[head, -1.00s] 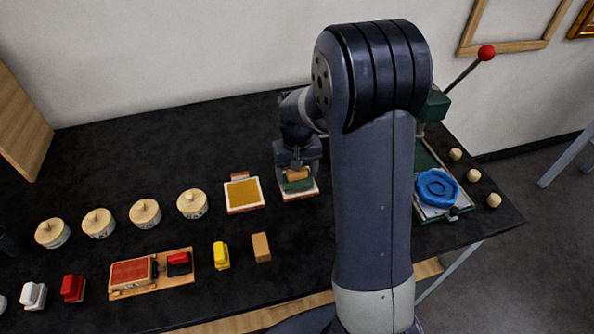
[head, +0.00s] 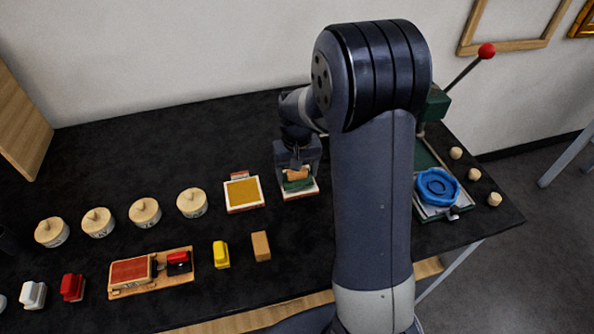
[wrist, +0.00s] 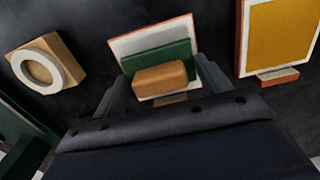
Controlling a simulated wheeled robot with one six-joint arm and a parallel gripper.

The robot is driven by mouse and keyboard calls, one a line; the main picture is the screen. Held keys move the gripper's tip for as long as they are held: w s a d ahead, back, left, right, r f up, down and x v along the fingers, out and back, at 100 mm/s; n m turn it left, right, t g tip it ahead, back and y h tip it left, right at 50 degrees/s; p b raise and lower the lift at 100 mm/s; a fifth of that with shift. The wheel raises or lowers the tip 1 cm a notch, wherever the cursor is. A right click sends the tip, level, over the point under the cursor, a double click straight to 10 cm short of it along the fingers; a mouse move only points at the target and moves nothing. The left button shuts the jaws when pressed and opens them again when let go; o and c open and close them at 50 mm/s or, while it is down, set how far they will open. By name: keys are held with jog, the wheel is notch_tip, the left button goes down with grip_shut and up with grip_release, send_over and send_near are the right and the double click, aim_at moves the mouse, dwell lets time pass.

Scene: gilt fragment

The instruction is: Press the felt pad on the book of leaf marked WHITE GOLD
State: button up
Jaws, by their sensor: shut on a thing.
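My gripper (head: 297,165) is shut on the felt pad (head: 298,174), a block with a wooden grip and a green body. In the wrist view the felt pad (wrist: 160,76) sits between my two fingers (wrist: 160,88). Under it is a book of leaf (head: 312,194) with a pale, whitish face and a reddish edge. That book also shows in the wrist view (wrist: 130,43), partly covered by the pad. I cannot tell whether the pad touches the leaf. No WHITE GOLD lettering can be read.
A second book with yellow-gold leaf (head: 243,193) lies just left. Several lidded round pots (head: 192,203) stand farther left. A red pad on a wooden board (head: 132,272), a yellow block (head: 221,255) and a wooden block (head: 261,246) are in front. A press (head: 438,190) stands right.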

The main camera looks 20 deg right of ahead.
jog(key=shift+r+p, duration=2.65)
jog(key=shift+r, duration=0.85)
jog(key=shift+f, duration=0.1)
